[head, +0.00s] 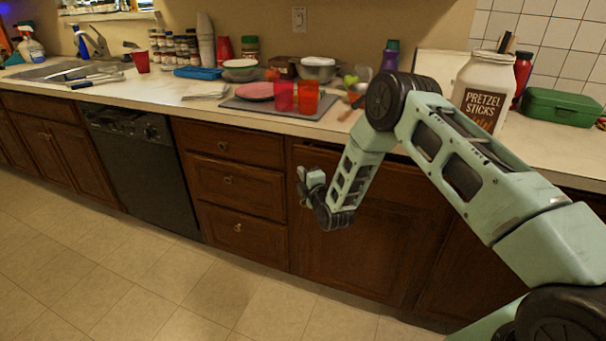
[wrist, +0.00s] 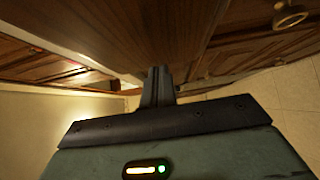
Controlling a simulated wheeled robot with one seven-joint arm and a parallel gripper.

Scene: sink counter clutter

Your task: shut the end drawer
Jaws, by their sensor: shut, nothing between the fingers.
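A wooden drawer (head: 390,183) sits under the counter at the right, partly behind my arm. A pale strip and dark gap show above its front, so it looks a little pulled out, though I cannot tell how far. My gripper (head: 302,186) is near the left end of this drawer front. In the wrist view my gripper's fingers (wrist: 158,82) are together and empty, close to brown wooden fronts. A round knob (wrist: 290,16) shows at the upper right there. I cannot tell whether the fingers touch the wood.
A stack of three drawers (head: 232,183) looks shut to the left, beside a black dishwasher (head: 145,160). Red cups (head: 307,97), a pretzel jar (head: 483,95) and a green box (head: 562,107) stand on the counter (head: 190,112). The tiled floor (head: 130,285) in front is clear.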

